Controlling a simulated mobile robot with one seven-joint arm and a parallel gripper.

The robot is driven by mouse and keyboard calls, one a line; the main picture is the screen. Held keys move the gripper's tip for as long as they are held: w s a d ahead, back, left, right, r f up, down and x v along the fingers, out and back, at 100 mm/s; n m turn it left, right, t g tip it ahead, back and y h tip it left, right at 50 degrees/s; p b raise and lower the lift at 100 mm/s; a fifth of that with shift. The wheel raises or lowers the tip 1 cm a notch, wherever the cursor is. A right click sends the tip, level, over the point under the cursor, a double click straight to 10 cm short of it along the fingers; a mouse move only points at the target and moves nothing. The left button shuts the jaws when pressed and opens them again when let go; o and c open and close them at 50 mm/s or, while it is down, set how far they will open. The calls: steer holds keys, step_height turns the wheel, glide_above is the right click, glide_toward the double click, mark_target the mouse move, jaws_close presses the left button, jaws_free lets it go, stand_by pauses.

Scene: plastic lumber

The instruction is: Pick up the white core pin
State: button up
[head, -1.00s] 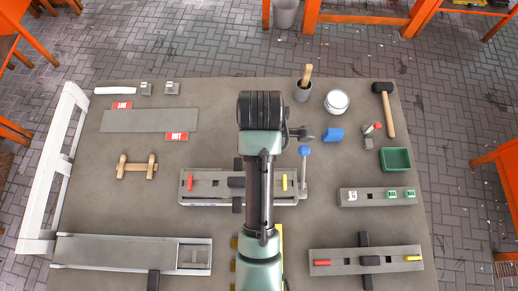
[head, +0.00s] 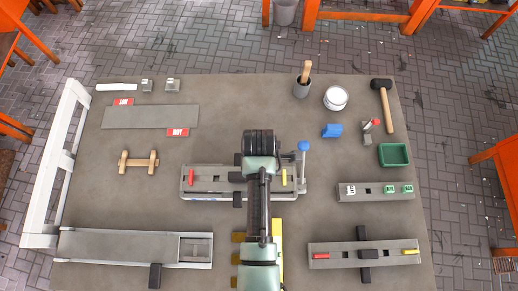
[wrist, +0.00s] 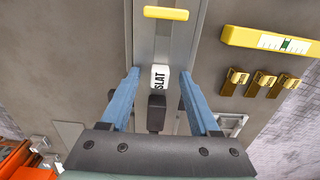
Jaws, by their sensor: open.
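The white core pin (wrist: 160,77), a small white block lettered SLAT, stands in the middle grey fixture (wrist: 180,45), between a yellow bar (wrist: 166,13) and a black block (wrist: 156,113). My arm hides it in the head view. My gripper (wrist: 159,73) is open and empty, its blue fingers to the left and right of the pin with a gap on each side. I cannot tell how far the fingertips are above the fixture. In the head view my arm's end is over this fixture (head: 215,196).
A yellow level (wrist: 270,40) and several brass pieces (wrist: 262,83) lie beside the fixture. A blue-knobbed lever (head: 303,148) stands at its right end. Another white block (head: 351,190) sits in the right fixture with green ones. A green tray (head: 394,155) is beyond.

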jaws_close()
stand_by(0.3)
stand_by(0.3)
